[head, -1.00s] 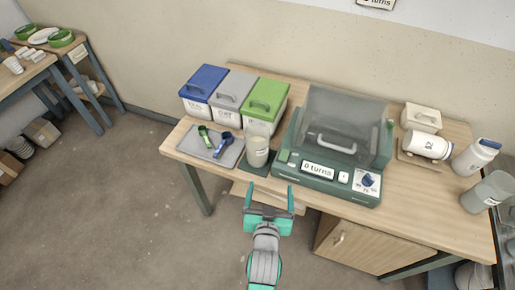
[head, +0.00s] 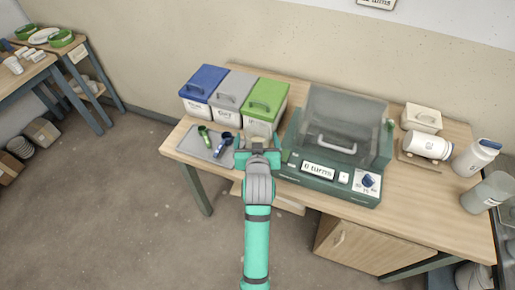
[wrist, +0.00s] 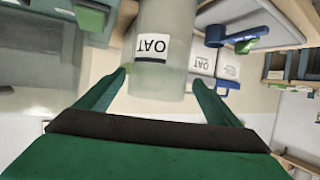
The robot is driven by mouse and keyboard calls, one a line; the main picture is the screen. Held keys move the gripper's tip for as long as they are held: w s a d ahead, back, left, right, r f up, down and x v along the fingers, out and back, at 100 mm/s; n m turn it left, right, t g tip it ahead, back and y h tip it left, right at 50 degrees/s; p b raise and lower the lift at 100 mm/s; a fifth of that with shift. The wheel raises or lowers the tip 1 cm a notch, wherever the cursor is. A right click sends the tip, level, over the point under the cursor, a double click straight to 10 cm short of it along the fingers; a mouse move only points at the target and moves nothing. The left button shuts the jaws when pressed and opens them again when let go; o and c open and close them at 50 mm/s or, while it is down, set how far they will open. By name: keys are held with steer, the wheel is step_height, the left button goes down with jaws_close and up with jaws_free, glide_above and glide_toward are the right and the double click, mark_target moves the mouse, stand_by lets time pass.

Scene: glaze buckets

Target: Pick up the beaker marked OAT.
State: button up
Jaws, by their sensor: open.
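The beaker marked OAT (wrist: 162,62) is a pale, cloudy cylinder with a white label, seen upside down in the wrist view. It stands between the two open fingers of my gripper (wrist: 160,88), with a gap visible near the fingertips; whether either finger touches it I cannot tell.
A grey tray (head: 196,147) with a green and a blue scoop lies to the left. Blue (head: 207,78), grey (head: 234,90) and green (head: 266,92) lidded buckets stand behind. A green machine (head: 300,172) with a raised clear cover is close on the right.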

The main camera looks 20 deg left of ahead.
mark_target(257, 129)
steer(key=shift+x, duration=2.95)
steer(key=shift+w+d+r, duration=0.1)
steer(key=shift+r, duration=0.1)
steer(key=c, duration=2)
steer(key=shift+r, duration=0.1)
steer(key=shift+c, duration=0.6)
steer(key=shift+r, duration=0.1)
